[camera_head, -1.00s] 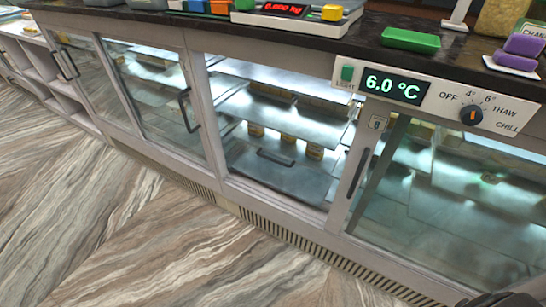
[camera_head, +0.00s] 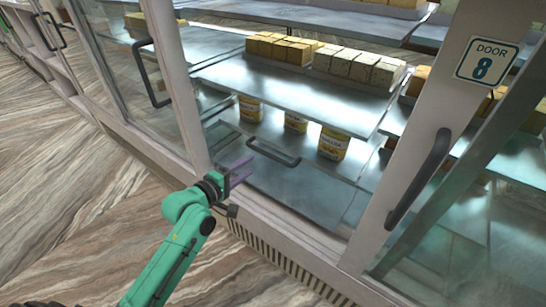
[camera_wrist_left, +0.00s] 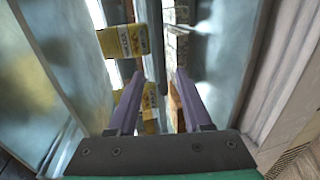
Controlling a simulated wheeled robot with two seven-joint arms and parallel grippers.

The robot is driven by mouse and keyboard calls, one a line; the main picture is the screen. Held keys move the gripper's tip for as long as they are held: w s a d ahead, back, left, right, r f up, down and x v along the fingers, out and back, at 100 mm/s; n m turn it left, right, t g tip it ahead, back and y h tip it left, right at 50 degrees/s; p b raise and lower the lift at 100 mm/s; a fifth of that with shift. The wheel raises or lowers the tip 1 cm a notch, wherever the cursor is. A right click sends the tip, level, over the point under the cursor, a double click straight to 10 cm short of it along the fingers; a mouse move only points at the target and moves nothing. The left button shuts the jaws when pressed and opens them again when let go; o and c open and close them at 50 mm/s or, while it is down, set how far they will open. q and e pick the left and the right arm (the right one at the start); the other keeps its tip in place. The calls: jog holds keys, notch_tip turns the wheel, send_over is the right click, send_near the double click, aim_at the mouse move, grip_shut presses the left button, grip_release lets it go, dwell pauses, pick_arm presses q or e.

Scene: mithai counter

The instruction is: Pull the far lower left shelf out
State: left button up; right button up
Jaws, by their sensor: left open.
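The lower shelf (camera_head: 325,185) is a grey metal sheet low in the open bay of the cold case, in the head view. A dark bar handle (camera_head: 274,152) is on its front part. Several yellow tins (camera_head: 333,143) stand behind the handle; they also show in the left wrist view (camera_wrist_left: 122,41). My left gripper (camera_head: 244,169) has purple fingers, open and empty, just left of the handle and apart from it. In the left wrist view the gripper (camera_wrist_left: 158,78) has its fingers spread, pointing into the case. My right gripper is out of view.
An upper shelf (camera_head: 290,97) with yellow and pale blocks (camera_head: 358,65) overhangs the tins. A door post (camera_head: 190,95) stands left of the bay, and a door 8 frame (camera_head: 415,150) with a dark handle stands right. Striped floor (camera_head: 80,210) lies clear in front.

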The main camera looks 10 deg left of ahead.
aim_at(266, 155)
pick_arm(q)
jog(key=b+x, duration=0.1)
jog(key=x, duration=0.4)
jog(key=b+x, duration=0.1)
jog(key=x, duration=0.3)
jog(key=shift+w+f, duration=0.3)
jog(key=shift+w, duration=0.05)
jog(key=shift+w+d, duration=0.15)
jog(key=shift+w, duration=0.1)
grip_shut()
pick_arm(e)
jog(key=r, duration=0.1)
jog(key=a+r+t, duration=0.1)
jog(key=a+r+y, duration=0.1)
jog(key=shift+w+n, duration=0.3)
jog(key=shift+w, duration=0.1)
